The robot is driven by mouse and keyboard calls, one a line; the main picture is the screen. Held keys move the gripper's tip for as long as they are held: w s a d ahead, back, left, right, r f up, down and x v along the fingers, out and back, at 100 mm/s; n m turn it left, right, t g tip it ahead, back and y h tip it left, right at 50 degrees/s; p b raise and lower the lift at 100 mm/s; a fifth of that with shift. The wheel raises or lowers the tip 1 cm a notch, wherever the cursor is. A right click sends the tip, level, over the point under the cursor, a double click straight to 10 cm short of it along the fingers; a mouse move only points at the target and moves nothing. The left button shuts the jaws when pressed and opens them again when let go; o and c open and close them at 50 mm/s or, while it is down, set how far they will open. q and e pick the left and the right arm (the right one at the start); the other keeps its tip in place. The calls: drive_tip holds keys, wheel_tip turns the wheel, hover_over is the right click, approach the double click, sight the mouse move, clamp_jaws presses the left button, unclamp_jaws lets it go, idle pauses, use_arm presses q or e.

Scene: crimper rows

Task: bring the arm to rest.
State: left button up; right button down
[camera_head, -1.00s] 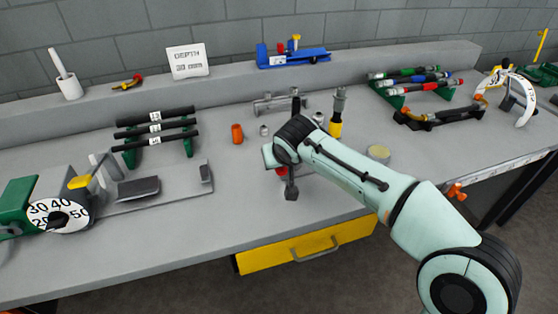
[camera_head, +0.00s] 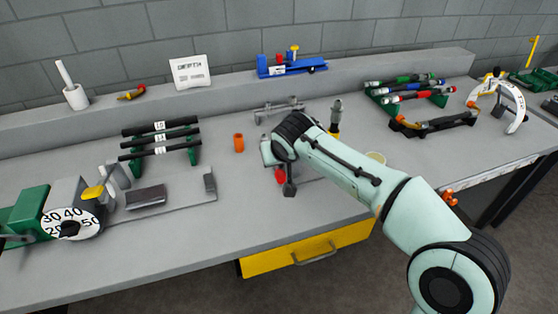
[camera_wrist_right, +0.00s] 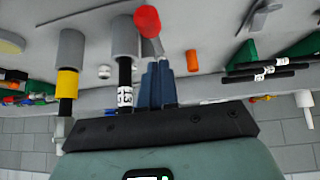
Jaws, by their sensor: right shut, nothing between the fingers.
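My right arm reaches over the bench in the head view, its wrist (camera_head: 278,148) low over the middle. The arm hides its fingertips there. In the right wrist view my right gripper (camera_wrist_right: 157,68) has its fingers together with nothing between them. A red-ended grey lever (camera_wrist_right: 147,20) lies close by the fingers in that view; I cannot tell whether they touch. The red end also shows beside my wrist in the head view (camera_head: 281,175). A black shaft with a white number band (camera_wrist_right: 125,85) stands beside the fingers. My left gripper is not in view.
A yellow-banded tool (camera_head: 334,129) stands just behind my arm. An orange cylinder (camera_head: 239,142) is left of the wrist. Black marked rods (camera_head: 160,139) lie on a green rack, near a dial device (camera_head: 72,222). The bench front (camera_head: 190,245) is clear above the yellow drawer (camera_head: 305,252).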

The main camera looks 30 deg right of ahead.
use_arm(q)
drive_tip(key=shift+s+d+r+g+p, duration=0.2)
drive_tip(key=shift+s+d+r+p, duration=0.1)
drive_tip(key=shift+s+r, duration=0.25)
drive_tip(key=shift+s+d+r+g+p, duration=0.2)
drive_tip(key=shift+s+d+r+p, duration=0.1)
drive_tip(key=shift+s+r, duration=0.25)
use_arm(e)
drive_tip(key=v, duration=1)
drive_tip(key=shift+s+f, duration=0.25)
drive_tip(key=shift+s, duration=0.05)
